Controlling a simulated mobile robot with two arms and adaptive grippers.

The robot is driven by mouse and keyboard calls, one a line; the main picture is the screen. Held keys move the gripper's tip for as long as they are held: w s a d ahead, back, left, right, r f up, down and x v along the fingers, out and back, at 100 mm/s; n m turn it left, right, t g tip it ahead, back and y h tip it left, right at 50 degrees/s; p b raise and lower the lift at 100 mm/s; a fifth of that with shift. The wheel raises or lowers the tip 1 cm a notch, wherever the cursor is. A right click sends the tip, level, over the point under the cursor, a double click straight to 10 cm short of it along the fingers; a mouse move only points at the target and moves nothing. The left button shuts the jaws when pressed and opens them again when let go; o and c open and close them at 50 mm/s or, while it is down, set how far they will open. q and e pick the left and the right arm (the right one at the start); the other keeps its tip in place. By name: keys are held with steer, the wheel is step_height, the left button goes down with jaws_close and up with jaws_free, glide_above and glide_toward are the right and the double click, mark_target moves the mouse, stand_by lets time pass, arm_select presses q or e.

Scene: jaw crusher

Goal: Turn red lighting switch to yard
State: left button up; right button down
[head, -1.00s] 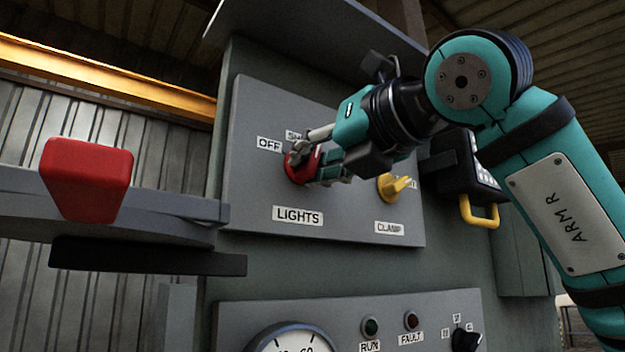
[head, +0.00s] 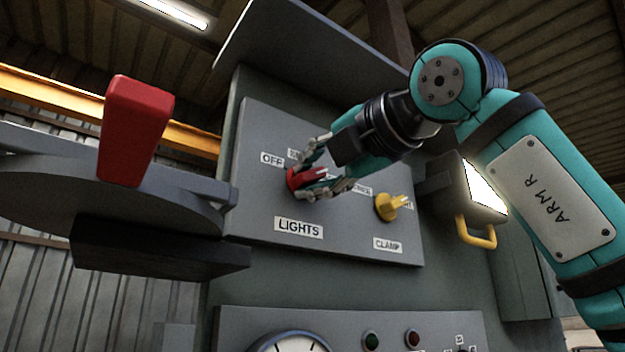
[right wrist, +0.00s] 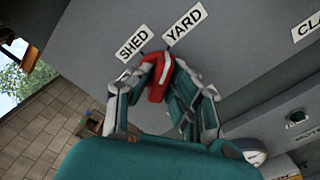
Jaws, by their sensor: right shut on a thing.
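The red lighting switch (head: 305,180) is on the grey panel above the LIGHTS label (head: 298,228). My right gripper (head: 325,178) is shut on it, its fingers hiding part of the knob. In the right wrist view, the red knob (right wrist: 158,80) sits between the fingers (right wrist: 162,95), its tip close to the mark under the YARD label (right wrist: 185,25). The SHED label (right wrist: 133,43) is left of it there. My left gripper is not in view.
A yellow CLAMP knob (head: 388,207) is right of the switch. A lit lamp (head: 484,192) with a yellow handle (head: 476,236) is behind my right arm. A red block (head: 132,130) on a grey arm stands at left. A gauge and indicators are below.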

stand_by(0.6)
steer(key=c, duration=1.3)
jaws_free()
steer(key=shift+s+d, duration=0.1)
steer(key=v, duration=1.1)
steer(key=shift+s+d, duration=0.25)
steer(key=shift+s, duration=0.05)
